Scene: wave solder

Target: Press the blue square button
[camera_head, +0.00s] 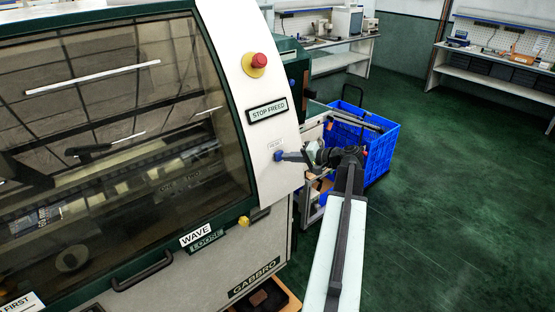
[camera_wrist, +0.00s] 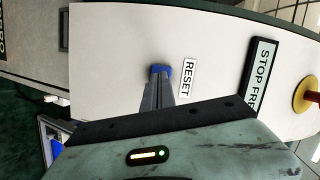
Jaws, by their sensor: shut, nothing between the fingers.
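The blue square button (camera_head: 278,156) sits on the white side panel of the machine, below the STOP FREED plate. It also shows in the wrist view (camera_wrist: 160,69), beside a small RESET label (camera_wrist: 188,77). My gripper (camera_head: 283,156) is shut and empty, reaching in from the right. Its fingertips (camera_wrist: 158,80) are at the button and overlap its lower part in the wrist view. They look touching or very close; I cannot tell whether the button is pushed in.
A red mushroom button on a yellow base (camera_head: 256,63) is higher on the panel. A yellow knob (camera_head: 243,221) is lower on the machine. A blue crate (camera_head: 376,150) stands behind my arm. Workbenches (camera_head: 500,72) line the back; green floor at right is clear.

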